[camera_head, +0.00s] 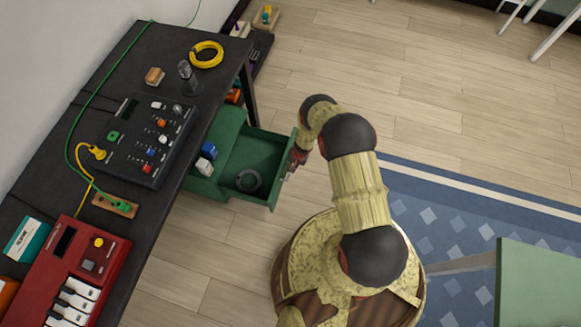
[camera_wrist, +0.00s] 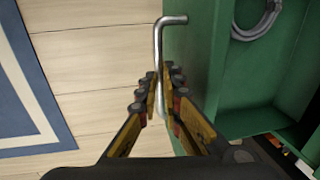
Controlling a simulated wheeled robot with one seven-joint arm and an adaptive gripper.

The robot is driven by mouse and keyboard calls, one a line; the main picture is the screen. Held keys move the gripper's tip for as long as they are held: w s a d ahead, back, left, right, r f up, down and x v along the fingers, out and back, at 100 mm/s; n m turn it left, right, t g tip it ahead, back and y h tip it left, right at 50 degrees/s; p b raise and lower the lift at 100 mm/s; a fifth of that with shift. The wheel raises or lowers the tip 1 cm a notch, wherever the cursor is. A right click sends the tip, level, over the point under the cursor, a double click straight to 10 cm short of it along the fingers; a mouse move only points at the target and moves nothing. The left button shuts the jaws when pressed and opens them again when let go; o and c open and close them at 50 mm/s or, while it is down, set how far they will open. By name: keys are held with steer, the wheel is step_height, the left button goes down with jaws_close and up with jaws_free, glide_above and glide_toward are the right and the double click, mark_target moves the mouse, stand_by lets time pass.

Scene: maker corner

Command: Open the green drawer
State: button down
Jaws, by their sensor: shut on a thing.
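The green drawer (camera_head: 258,150) stands pulled out from the green cabinet (camera_head: 228,127) under the dark workbench, and its inside shows. A grey ring (camera_head: 248,180) lies in it; the ring also shows in the wrist view (camera_wrist: 262,22). The drawer's bent metal handle (camera_wrist: 157,45) is on the green front panel (camera_wrist: 185,50). My gripper (camera_wrist: 160,92) is shut on the handle, one finger on each side of the bar. In the head view my gripper (camera_head: 291,168) is at the drawer front, partly hidden by my arm.
The workbench (camera_head: 60,150) on the left carries a dark control box (camera_head: 140,140), a red keyboard (camera_head: 85,260) and a yellow cable coil (camera_head: 206,54). A blue rug (camera_head: 440,205) and a green-topped table (camera_head: 540,285) are at right. Wooden floor (camera_head: 400,80) behind my arm is clear.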

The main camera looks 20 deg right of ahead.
steer(key=shift+s+f, duration=0.1)
steer(key=c, duration=2)
jaws_free()
steer(key=shift+c, duration=0.2)
steer(key=shift+o, duration=0.6)
step_height(320, 180, up, 12)
steer(key=s+d, duration=0.1)
steer(key=d, duration=0.1)
steer(key=shift+s+f, duration=0.1)
steer(key=shift+a, duration=0.15)
